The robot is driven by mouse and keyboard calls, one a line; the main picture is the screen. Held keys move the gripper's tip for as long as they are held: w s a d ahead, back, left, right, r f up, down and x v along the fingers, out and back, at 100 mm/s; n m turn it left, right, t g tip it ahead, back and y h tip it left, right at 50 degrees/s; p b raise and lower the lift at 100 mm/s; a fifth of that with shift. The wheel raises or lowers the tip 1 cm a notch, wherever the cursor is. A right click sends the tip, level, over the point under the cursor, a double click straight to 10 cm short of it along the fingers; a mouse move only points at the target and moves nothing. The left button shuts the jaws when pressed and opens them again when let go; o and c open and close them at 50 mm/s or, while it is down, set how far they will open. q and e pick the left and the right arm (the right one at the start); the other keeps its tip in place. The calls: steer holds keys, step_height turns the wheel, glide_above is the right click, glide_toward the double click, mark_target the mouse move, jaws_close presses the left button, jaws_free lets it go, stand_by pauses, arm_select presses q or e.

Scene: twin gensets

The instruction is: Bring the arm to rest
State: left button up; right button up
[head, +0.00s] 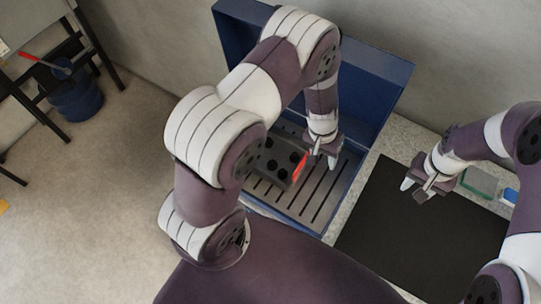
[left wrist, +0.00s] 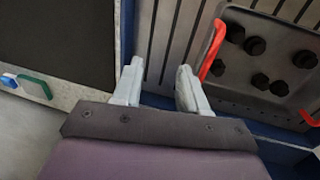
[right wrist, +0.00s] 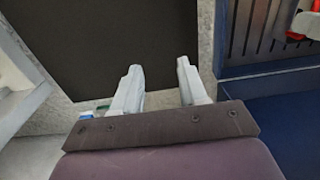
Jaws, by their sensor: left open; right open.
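My left gripper (head: 322,160) is open over the slotted floor (head: 325,195) of a blue open-topped bay. It also shows in the left wrist view (left wrist: 158,88), with nothing between its fingers. A grey panel with black knobs and a red handle (head: 299,167) lies in the bay beside it; in the left wrist view the red handle (left wrist: 211,50) is close to the right finger, and I cannot tell if they touch. My right gripper (head: 418,190) is open and empty above a black mat (head: 385,230); it also shows in the right wrist view (right wrist: 158,85).
The bay's blue wall (head: 375,75) rises behind my left gripper. A green-edged piece (head: 480,182) and a blue piece (head: 510,196) lie past the mat, near my right arm. A blue bucket (head: 77,98) stands at the far left beside a dark-legged stand. The floor at left is mostly clear.

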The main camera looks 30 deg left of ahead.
arm_select(q)
steer(key=shift+d, duration=0.1)
arm_select(e)
steer(key=shift+r, duration=0.45)
steer(key=shift+a, duration=0.1)
arm_select(q)
steer(key=s+a+r+t+y+b, duration=0.1)
steer(key=s+a+r+y+b, duration=0.1)
steer(key=s+a+r+b, duration=0.3)
steer(key=shift+s+a+r, duration=1.5)
steer(key=shift+s+r, duration=1.45)
steer(key=shift+r, duration=0.65)
arm_select(e)
steer(key=s+d+r, duration=0.2)
steer(key=s, duration=0.3)
steer(key=s+d+r+t, duration=0.1)
steer(key=s+d+r, duration=0.1)
steer(key=s, duration=0.4)
steer(key=shift+d+n, duration=0.3)
steer(key=shift+d, duration=0.25)
